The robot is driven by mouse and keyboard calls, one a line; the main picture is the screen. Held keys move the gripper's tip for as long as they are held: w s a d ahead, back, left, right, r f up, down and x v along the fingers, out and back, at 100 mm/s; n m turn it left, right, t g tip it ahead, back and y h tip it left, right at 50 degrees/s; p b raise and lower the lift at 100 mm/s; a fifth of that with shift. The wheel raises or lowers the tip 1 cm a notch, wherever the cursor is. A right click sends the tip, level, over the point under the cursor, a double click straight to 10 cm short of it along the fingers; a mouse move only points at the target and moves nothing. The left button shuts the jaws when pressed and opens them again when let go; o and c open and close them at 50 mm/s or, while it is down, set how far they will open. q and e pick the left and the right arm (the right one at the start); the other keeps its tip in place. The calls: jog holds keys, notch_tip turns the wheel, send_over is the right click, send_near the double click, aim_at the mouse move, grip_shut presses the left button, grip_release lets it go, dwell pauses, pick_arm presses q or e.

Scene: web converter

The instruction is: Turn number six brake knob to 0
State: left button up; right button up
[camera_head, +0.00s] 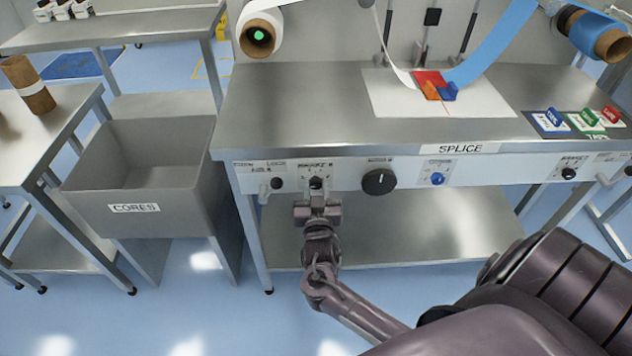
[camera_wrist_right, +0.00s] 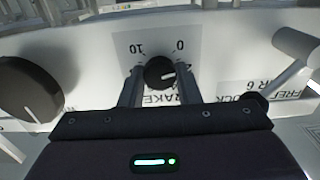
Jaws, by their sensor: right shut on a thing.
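A small black brake knob (camera_head: 316,183) sits on the white front panel of the steel table, second from the left. It also shows in the right wrist view (camera_wrist_right: 160,72), where the panel lettering is upside down. A 10 is printed at its upper left there and a 0 at its upper right. The knob's white pointer line points right and slightly up in that view. My right gripper (camera_head: 316,198) reaches up to the panel, its two fingers (camera_wrist_right: 158,90) shut on the knob's sides. Part of the BRAKE label is hidden behind the fingers. My left gripper is not in view.
A larger black knob (camera_head: 379,182) is to the right on the panel, then a blue knob (camera_head: 438,179). A small lever (camera_head: 276,183) is to the left. A grey CORES bin (camera_head: 135,165) stands left of the table. The SPLICE tabletop (camera_head: 300,110) is above.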

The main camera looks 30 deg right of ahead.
jog(key=n+p, duration=0.2)
jog(key=n, duration=0.2)
jog(key=shift+r, duration=0.15)
jog(key=shift+n+p, duration=0.7)
jog(key=shift+n, duration=0.2)
jog(key=o, duration=1)
jog(key=shift+s+a+f, duration=0.25)
jog(key=shift+s+a, duration=0.1)
jog(key=shift+s, duration=0.05)
jog(key=v, duration=0.6)
jog(key=shift+s+a+r+b, duration=0.1)
jog(key=shift+s+a+b, duration=0.05)
jog(key=shift+s+b, duration=0.2)
